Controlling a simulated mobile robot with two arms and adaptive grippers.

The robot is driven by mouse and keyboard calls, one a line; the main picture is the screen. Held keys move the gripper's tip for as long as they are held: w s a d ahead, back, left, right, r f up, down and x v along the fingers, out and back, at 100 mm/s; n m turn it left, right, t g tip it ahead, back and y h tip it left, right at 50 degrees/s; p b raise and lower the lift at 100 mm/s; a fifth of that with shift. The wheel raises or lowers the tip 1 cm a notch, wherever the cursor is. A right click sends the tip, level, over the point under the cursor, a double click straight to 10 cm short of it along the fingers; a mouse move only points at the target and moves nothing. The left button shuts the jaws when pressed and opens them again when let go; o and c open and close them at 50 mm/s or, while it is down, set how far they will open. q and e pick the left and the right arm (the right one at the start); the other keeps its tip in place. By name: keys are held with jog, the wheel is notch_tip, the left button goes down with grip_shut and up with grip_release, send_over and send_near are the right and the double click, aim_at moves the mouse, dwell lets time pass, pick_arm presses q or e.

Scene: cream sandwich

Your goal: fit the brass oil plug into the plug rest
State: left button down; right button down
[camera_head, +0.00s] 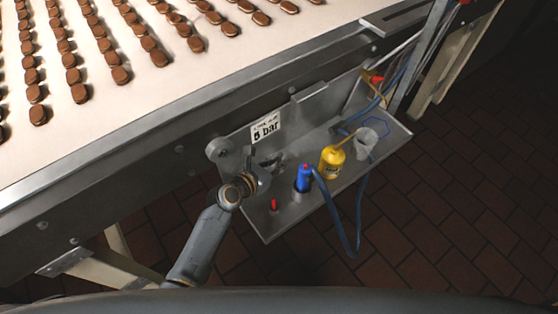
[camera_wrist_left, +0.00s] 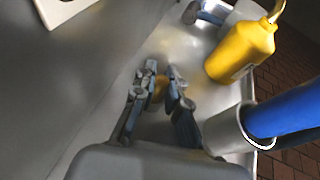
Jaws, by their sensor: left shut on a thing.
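My left gripper (camera_head: 267,170) reaches over the left part of the grey metal tray, close to the machine's side panel. In the left wrist view its two fingers (camera_wrist_left: 161,75) are closed in on a small yellowish-brass piece, the brass oil plug (camera_wrist_left: 158,91), of which only a little shows between them. In the head view the plug is too small or hidden by the gripper to make out. I cannot clearly pick out the plug rest in either view; the fingers may hide it. My right gripper is not in view.
The tray (camera_head: 281,227) also holds a small red peg (camera_head: 274,205), a blue-handled tool (camera_head: 304,178) in a grey holder, a yellow oil can (camera_head: 332,160) and a pale cup (camera_head: 366,142). A blue hose (camera_head: 346,235) hangs over the front edge. The conveyor (camera_head: 225,65) carries chocolate pieces behind.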

pick_arm(q)
jog(key=c, duration=1.4)
grip_release()
jog(key=shift+r, duration=0.25)
jog(key=p+v, duration=0.2)
jog(key=v, duration=1)
jog(key=shift+f, duration=0.15)
